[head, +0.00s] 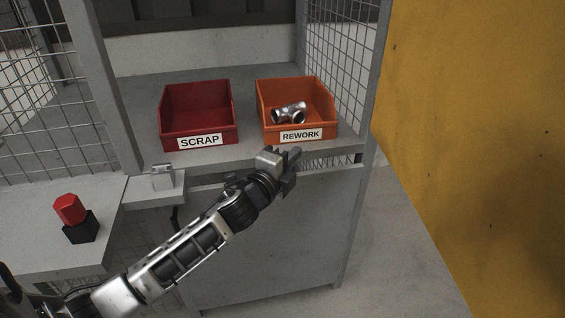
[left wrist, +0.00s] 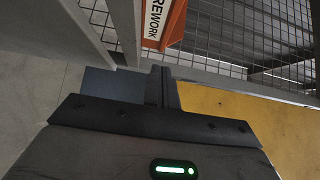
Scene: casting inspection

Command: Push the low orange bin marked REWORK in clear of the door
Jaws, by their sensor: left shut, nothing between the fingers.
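The low orange bin marked REWORK (head: 298,92) stands on the grey shelf at the right, with a metal pipe-like casting (head: 288,112) in it. Its white label and part of its orange wall (left wrist: 176,24) show at the top of the left wrist view. My left gripper (head: 294,154) is shut and empty, just in front of and below the bin's front, near the shelf edge. In the left wrist view its closed fingers (left wrist: 162,86) point toward the bin, with a visible gap. I cannot tell whether the door is in view by name. My right gripper is not in view.
A red bin marked SCRAP (head: 200,110) stands left of the orange bin. Wire mesh and a grey post bound the shelf at the right. A large yellow panel (head: 480,120) stands further right. A red block on a black base (head: 70,210) is at the lower left.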

